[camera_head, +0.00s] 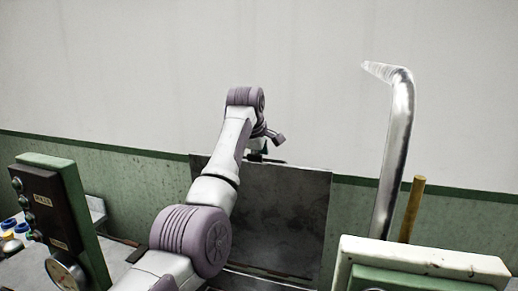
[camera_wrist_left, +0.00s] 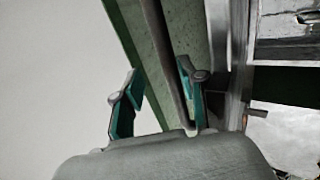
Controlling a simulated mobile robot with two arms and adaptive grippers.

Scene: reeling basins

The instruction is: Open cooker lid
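A dark grey metal panel, which looks like the cooker lid (camera_head: 285,215), stands upright in front of the back wall in the head view. My left arm reaches over it from the bottom. My left gripper (camera_head: 262,150) is at the lid's top edge, mostly hidden behind my wrist. In the left wrist view the two teal fingers of the left gripper (camera_wrist_left: 158,98) are spread apart. A thin grey edge or bar (camera_wrist_left: 168,60) runs between them, closer to the right-hand finger. I cannot tell whether it touches. My right gripper is in neither view.
A green control box (camera_head: 85,220) with buttons and a dial stands at left. A bent metal pipe (camera_head: 398,150) and a yellow-brown rod (camera_head: 412,210) rise at right behind a pale box (camera_head: 425,258). Blue and yellow items (camera_head: 12,235) lie far left.

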